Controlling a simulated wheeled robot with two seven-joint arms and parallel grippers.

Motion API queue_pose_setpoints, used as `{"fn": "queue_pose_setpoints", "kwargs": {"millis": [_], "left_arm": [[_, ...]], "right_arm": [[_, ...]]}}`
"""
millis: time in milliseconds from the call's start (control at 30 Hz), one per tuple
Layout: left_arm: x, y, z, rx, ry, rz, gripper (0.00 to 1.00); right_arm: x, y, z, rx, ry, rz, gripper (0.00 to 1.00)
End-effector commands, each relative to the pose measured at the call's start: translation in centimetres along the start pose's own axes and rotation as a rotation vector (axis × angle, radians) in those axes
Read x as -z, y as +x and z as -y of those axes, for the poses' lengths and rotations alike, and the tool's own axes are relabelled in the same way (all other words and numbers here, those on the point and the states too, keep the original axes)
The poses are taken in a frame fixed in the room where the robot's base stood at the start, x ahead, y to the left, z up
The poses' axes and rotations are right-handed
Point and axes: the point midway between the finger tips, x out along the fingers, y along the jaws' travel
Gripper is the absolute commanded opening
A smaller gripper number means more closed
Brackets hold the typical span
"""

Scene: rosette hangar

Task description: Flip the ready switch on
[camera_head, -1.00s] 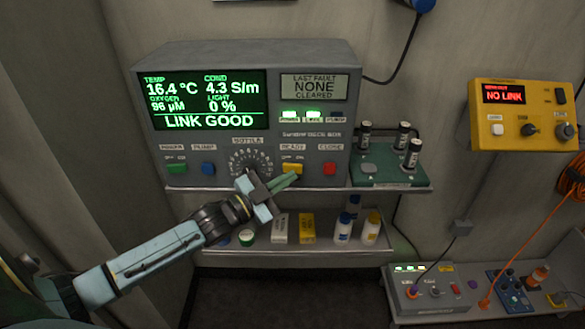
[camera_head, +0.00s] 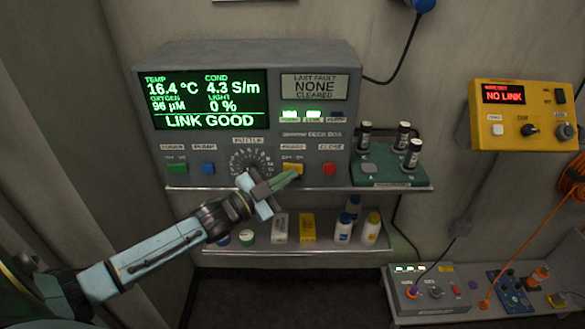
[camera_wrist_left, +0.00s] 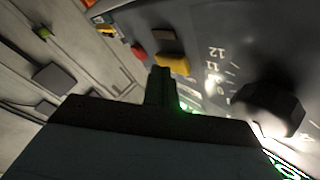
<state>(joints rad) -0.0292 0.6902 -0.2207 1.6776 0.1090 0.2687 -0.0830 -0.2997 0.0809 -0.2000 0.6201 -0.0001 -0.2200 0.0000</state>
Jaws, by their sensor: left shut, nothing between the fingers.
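The ready switch (camera_head: 292,168) is a yellow rocker under the READY label on the grey deck box (camera_head: 245,110). My left gripper (camera_head: 294,174) is shut and empty, with its fingertips at the lower edge of the switch in the head view. In the left wrist view the shut fingers (camera_wrist_left: 161,84) point at the panel just below the yellow switch (camera_wrist_left: 172,63). I cannot tell whether they touch it. The fingers partly cover the switch's lower edge in the head view. My right gripper is not in view.
A red switch (camera_head: 329,169) stands right of the yellow one. The bottle dial (camera_head: 249,158), a blue switch (camera_head: 208,168) and a green switch (camera_head: 176,168) are to its left. Bottles stand on the shelf below. A yellow box (camera_head: 525,115) reads NO LINK.

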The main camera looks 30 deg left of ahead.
Motion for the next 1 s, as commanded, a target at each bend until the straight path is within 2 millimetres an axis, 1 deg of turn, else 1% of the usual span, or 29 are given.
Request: {"fn": "queue_pose_setpoints", "kwargs": {"millis": [33,533,1000], "left_arm": [[-0.05,0.13,0.30,0.004,0.002,0.001,0.00],[-0.32,0.65,0.96,0.008,0.005,0.001,0.00],[-0.47,0.70,1.11,0.009,0.004,0.004,0.00]], "right_arm": [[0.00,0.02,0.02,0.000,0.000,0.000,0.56],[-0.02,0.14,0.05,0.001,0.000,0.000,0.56],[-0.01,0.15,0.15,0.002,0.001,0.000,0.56]]}}
